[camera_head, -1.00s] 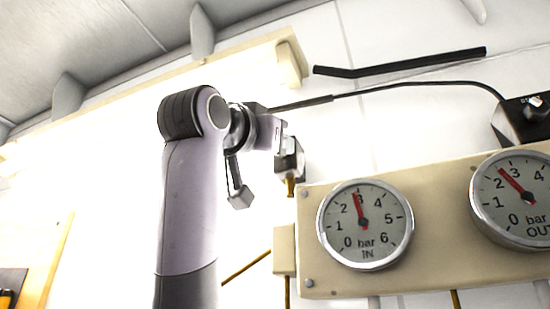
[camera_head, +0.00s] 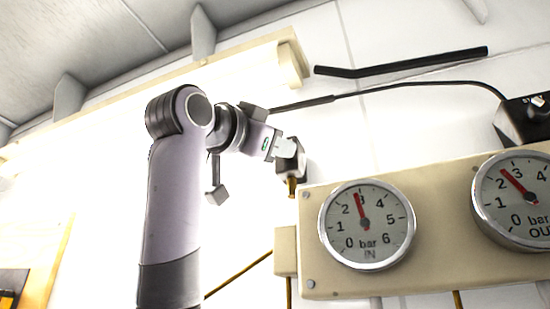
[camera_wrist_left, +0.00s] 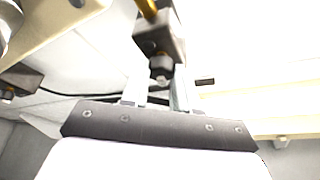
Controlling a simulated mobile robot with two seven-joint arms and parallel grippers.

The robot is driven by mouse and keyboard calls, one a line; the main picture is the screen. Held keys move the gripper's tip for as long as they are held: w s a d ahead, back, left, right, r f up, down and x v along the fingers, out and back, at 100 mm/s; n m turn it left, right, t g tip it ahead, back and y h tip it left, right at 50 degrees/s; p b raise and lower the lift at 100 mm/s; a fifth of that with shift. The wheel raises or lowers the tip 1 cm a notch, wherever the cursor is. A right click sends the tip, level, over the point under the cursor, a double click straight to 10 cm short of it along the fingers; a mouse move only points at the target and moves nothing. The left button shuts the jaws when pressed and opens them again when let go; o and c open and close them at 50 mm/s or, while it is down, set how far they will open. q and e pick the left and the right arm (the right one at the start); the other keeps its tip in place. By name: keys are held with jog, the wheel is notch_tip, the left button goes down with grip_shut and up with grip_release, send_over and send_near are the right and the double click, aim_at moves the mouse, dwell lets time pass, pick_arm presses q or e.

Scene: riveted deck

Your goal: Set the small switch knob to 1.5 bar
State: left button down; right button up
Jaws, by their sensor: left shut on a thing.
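The small switch is a dark box (camera_head: 293,163) on a brass pipe, left of the gauge panel. Its small grey knob (camera_wrist_left: 160,68) shows in the left wrist view, between the fingers. My left gripper (camera_head: 281,148) is at the switch, shut on the knob; its fingers (camera_wrist_left: 158,90) flank it in the wrist view. The knob is hidden by the fingers in the head view. The OUT gauge (camera_head: 515,198) has its red needle between 2 and 3. The IN gauge (camera_head: 366,224) has its needle just under 3. My right gripper is not in view.
The beige gauge panel (camera_head: 437,270) stands close right of my left gripper. A black box (camera_head: 522,122) with a cable (camera_head: 430,83) sits at the right. A black bent bar (camera_head: 400,63) is above on the white wall.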

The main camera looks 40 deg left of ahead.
pick_arm(q)
jog(key=c, duration=0.8)
grip_release()
jog(key=shift+c, duration=0.2)
jog(key=b+v, duration=0.3)
jog(key=v, duration=0.4)
jog(key=shift+s, duration=0.1)
